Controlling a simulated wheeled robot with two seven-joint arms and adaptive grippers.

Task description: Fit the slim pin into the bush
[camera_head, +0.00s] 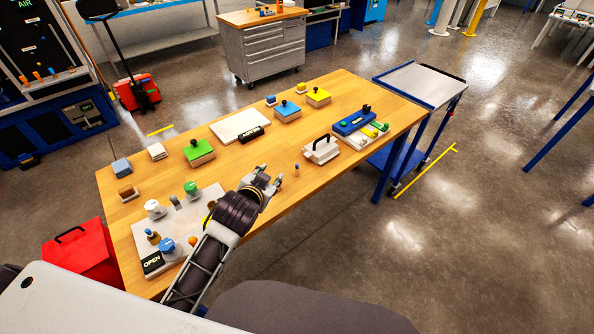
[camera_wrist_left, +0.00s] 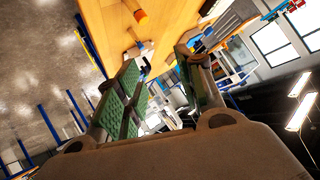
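A slim orange-brown upright piece (camera_head: 297,170), which looks like the pin, stands on the wooden table near its front edge. In the left wrist view an orange cylinder (camera_wrist_left: 140,15) shows beyond the fingertips, apart from them. My left gripper (camera_head: 268,180) is low over the table, just left of the slim piece. In the left wrist view my left gripper (camera_wrist_left: 158,65) has its green-padded fingers spread with nothing between them. I cannot tell which piece is the bush; small fittings stand on a pale plate (camera_head: 212,196), partly hidden by my arm. My right gripper is out of view.
On the table (camera_head: 265,150) a white handled block (camera_head: 321,150) stands right of the slim piece, and a blue tray (camera_head: 354,121) lies farther right. Green (camera_head: 199,152), blue (camera_head: 288,112) and yellow (camera_head: 318,97) knobbed blocks stand behind.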

